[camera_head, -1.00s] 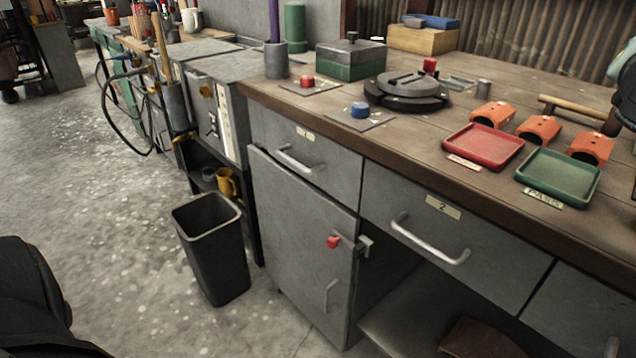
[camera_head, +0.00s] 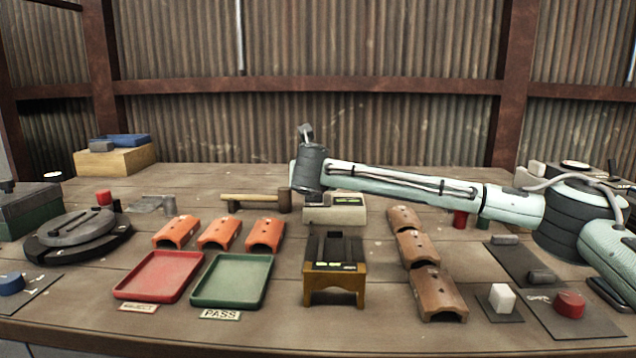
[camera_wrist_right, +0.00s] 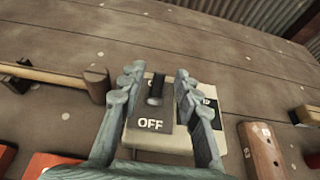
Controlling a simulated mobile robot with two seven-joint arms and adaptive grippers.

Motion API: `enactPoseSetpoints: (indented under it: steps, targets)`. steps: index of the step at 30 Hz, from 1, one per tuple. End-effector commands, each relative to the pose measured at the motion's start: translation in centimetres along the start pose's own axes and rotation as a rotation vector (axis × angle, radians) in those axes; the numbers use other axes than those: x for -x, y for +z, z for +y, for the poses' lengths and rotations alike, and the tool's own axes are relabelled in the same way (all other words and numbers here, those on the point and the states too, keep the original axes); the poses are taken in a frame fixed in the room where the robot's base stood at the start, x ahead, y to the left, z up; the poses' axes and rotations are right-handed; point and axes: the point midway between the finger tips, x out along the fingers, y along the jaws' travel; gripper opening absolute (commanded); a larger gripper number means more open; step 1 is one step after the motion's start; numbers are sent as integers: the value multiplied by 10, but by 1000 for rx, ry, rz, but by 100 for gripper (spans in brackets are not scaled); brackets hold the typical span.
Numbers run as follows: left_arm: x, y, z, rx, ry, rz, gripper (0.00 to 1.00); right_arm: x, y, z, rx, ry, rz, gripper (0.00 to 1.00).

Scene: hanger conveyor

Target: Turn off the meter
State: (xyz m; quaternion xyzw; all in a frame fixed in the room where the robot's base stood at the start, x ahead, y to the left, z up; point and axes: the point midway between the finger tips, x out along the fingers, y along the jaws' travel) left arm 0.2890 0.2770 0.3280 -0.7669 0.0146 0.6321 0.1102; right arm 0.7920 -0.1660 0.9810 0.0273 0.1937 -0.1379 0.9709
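The meter appears to be a beige box (camera_head: 322,215) with a dark display, at the middle of the bench. In the right wrist view the meter (camera_wrist_right: 180,142) carries a black plate marked OFF with a dark toggle lever (camera_wrist_right: 156,90); I cannot tell the lever's setting. My right gripper (camera_wrist_right: 158,73) is open, with its fingers apart on either side of the lever and nothing visibly gripped. Whether a finger touches the lever is unclear. In the head view my right arm reaches in from the right over the meter, and its fingers are not distinguishable. My left gripper is out of view.
A hammer (camera_head: 250,198) lies left of the meter and a black-topped wooden stand (camera_head: 335,285) is in front. Brown curved tiles (camera_head: 418,248) lie right, orange ones (camera_head: 220,232) left. Red (camera_head: 118,290) and green (camera_head: 197,298) trays sit front left. Corrugated wall stands behind.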

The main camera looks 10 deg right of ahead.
Motion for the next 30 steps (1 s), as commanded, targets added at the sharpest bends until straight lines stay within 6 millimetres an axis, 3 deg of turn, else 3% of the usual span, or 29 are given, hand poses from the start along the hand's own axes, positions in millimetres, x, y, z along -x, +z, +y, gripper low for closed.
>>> enactPoseSetpoints:
  steps: [6, 14, 22, 30]
  targets:
    - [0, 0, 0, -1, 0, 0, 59, -18, 0, 0, 0, 0, 0, 33]
    - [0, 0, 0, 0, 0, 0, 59, -20, 0, 1, 0, 2, -1, 33]
    - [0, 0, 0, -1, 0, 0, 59, -20, 0, 1, 0, 1, 0, 0]
    - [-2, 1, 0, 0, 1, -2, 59, -20, -2, 0, 1, 1, -11, 0]
